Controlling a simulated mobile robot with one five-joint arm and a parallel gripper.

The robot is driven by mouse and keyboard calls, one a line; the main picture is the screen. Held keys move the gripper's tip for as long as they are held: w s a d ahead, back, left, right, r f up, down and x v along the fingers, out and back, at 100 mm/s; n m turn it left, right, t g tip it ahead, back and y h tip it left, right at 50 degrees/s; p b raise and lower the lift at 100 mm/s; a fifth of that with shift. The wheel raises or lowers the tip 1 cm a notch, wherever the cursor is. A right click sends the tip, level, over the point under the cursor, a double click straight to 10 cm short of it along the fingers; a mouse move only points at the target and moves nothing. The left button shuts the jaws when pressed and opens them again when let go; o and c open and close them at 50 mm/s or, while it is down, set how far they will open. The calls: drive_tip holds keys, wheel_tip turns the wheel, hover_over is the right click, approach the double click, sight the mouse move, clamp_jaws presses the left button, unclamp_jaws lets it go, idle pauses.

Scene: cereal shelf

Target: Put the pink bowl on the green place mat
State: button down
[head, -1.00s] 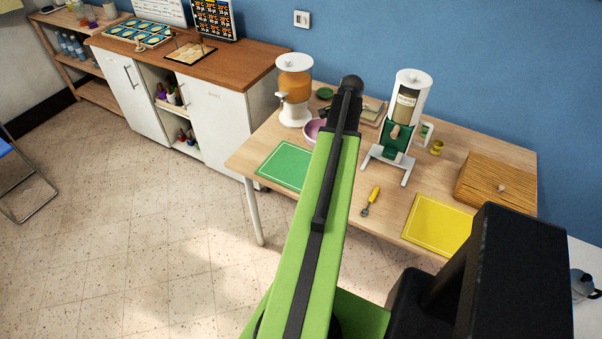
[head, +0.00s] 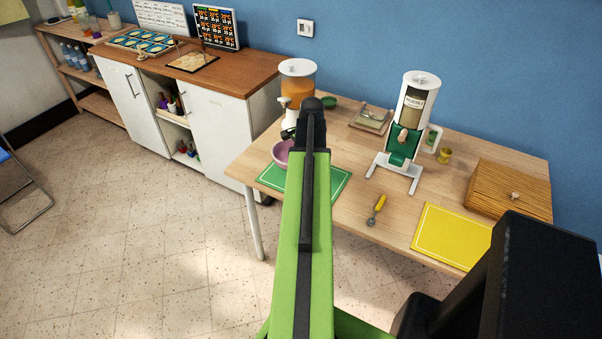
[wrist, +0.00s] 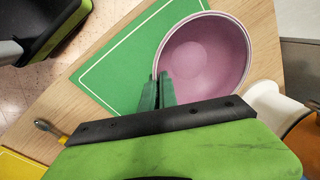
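The pink bowl (head: 280,152) shows at the left of my arm in the head view, partly hidden by it. In the wrist view the bowl (wrist: 205,55) is upright and overlaps the green place mat (wrist: 130,62). The mat (head: 340,183) lies at the table's front left. My gripper (wrist: 157,82) is shut on the bowl's rim, one finger inside and one outside. In the head view the fingers are hidden behind my arm. I cannot tell whether the bowl touches the mat or hangs just above it.
A juice dispenser (head: 297,80) stands behind the bowl. A cereal dispenser (head: 411,120) stands at the table's middle, with a yellow-handled utensil (head: 377,209) before it. A yellow mat (head: 452,236) and a wooden box (head: 508,190) are at the right.

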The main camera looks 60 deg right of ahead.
wheel_tip(320, 180, down, 4)
drive_tip(key=b, duration=0.3)
drive_tip(key=shift+f+b, duration=0.15)
drive_tip(key=shift+b, duration=0.25)
drive_tip(key=shift+r, duration=0.25)
drive_tip(key=shift+f, duration=0.2)
drive_tip(key=c, duration=1.6)
unclamp_jaws()
drive_tip(key=shift+c, duration=0.2)
drive_tip(key=shift+r, duration=0.1)
wheel_tip(320, 180, up, 12)
drive_tip(key=s+p, duration=0.2)
drive_tip(key=p, duration=1)
drive_tip(key=shift+a, duration=0.45)
